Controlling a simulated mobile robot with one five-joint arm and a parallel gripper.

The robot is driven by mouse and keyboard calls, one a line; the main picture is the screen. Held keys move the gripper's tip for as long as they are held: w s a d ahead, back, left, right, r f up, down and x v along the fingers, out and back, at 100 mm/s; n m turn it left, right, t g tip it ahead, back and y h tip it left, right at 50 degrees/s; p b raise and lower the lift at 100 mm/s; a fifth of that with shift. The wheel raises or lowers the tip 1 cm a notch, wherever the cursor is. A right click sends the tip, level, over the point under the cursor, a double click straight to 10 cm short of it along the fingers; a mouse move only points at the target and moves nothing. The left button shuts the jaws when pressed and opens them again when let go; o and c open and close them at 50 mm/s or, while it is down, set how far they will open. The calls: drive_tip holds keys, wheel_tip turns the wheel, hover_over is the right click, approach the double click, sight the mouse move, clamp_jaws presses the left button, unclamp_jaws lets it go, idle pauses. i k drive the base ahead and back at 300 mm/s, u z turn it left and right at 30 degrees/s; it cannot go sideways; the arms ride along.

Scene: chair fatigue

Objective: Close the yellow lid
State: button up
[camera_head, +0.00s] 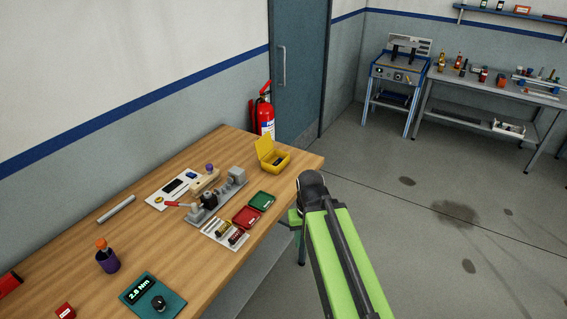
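A yellow box (278,164) stands near the far right end of the wooden table. Its yellow lid (264,146) is open and tilted up at the box's left and back side. Something dark lies inside the box. My green arm reaches up from the bottom of the view and ends in a dark part to the right of the table edge, apart from the box. My gripper's fingers cannot be made out.
A clamp-like metal fixture (208,200), green tray (261,200) and red tray (246,217) are left of and nearer than the box. A teal display unit (153,298) and purple cup (107,262) stand farther forward. A fire extinguisher (264,112) is beyond the table. Open floor lies right.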

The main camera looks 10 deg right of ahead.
sight(263, 144)
drive_tip(key=u, duration=0.15)
drive_tip(key=i, duration=0.95)
drive_tip(key=z, duration=0.4)
drive_tip(key=k, duration=1.35)
drive_tip(key=u, duration=0.8)
drive_tip(key=i, duration=0.9)
